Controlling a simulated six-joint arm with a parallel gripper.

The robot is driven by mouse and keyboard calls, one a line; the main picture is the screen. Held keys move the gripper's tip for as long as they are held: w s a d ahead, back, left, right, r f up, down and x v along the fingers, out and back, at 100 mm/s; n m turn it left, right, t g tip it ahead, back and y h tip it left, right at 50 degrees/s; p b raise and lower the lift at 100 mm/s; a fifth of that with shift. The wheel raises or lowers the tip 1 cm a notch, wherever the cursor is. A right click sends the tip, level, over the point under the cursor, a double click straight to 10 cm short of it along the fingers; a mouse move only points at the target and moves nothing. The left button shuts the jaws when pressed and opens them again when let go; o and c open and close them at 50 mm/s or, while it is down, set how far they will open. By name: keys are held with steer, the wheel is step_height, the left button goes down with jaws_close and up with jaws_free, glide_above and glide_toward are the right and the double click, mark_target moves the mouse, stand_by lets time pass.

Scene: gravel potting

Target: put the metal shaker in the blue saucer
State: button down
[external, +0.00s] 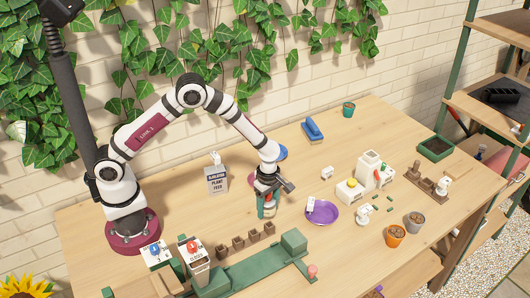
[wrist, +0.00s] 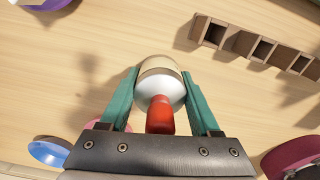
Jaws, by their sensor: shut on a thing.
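My gripper (wrist: 152,85) is shut on the metal shaker (wrist: 160,88), a round thing with a silvery shoulder, a cream-coloured band and a red top. In the external view my gripper (external: 267,197) points down over the table middle, and the fingers partly hide the shaker (external: 268,211). I cannot tell whether its base touches the wood. The blue saucer (external: 282,153) is behind my wrist in the external view, partly hidden by the arm. In the wrist view a blue disc, likely this saucer (wrist: 48,152), is cut by my gripper body at lower left.
A purple bowl (external: 322,212) with a white tag stands right of my gripper. Small brown pots (external: 239,243) stand in a row in front. A plant feed box (external: 216,179) is to the left, and a white block station (external: 364,180) is to the right. Bare wood lies between.

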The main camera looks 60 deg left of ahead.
steer(key=r, duration=0.4)
steer(key=shift+s+d+r, duration=0.1)
steer(key=shift+s+d, duration=0.1)
steer(key=s+d+r, duration=0.7)
steer(key=s, duration=0.2)
glide_toward(268, 201)
steer(key=w+a+f, duration=0.1)
steer(key=w+a, duration=0.1)
steer(key=w, duration=0.2)
steer(key=w+a+r, duration=0.1)
steer(key=w+a, duration=0.6)
steer(key=a, duration=0.5)
steer(key=w+a+f, duration=0.1)
steer(key=a+f, duration=0.1)
steer(key=a, duration=0.1)
steer(key=w+a+f, duration=0.2)
steer(key=a, duration=0.2)
steer(key=w+a+f, duration=0.1)
steer(key=a+f, duration=0.1)
steer(key=a, duration=0.1)
steer(key=shift+w+a+f, duration=0.15)
steer(key=shift+a+f, duration=0.2)
step_height(268, 201, down, 4)
steer(key=shift+a+f, duration=0.1)
